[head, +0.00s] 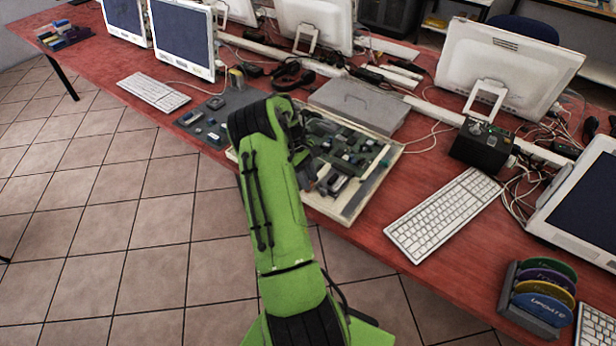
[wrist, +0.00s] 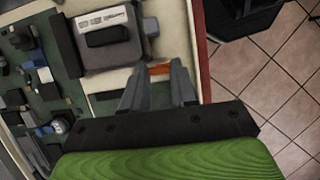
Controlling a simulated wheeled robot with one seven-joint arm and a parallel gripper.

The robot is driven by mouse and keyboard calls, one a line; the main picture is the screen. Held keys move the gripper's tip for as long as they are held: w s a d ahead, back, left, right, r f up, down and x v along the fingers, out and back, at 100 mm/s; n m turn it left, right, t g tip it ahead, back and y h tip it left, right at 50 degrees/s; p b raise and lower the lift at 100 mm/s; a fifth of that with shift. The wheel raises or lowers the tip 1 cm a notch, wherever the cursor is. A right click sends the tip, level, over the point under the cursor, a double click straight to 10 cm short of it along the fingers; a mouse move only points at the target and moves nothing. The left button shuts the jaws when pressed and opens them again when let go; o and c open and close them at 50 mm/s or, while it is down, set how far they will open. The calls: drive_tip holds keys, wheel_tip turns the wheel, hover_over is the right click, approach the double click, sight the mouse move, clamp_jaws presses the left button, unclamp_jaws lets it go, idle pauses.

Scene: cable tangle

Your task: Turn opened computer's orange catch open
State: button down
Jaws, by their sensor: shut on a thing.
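The opened computer (head: 388,160) lies on the red table with its green board and parts showing. My green arm reaches over its left side in the head view and hides my gripper there. In the wrist view my gripper (wrist: 159,84) has its two grey fingers on either side of the small orange catch (wrist: 159,69), and it is shut on it. The catch sits just below a grey boxy drive with a white label (wrist: 104,36), near the case edge. Most of the catch's sides are hidden by the fingers.
A grey cover panel (head: 358,105) lies behind the computer. A white keyboard (head: 443,213) is to its right, and a grey mat with small parts (head: 212,122) is to its left. A disc holder (head: 538,297) stands at the front right. Monitors and cables crowd the back.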

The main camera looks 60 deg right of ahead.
drive_tip(key=c, duration=0.9)
unclamp_jaws()
drive_tip(key=p+v, duration=0.4)
drive_tip(key=v, duration=1.1)
drive_tip(key=shift+w+r, duration=0.15)
drive_tip(key=shift+r, duration=0.15)
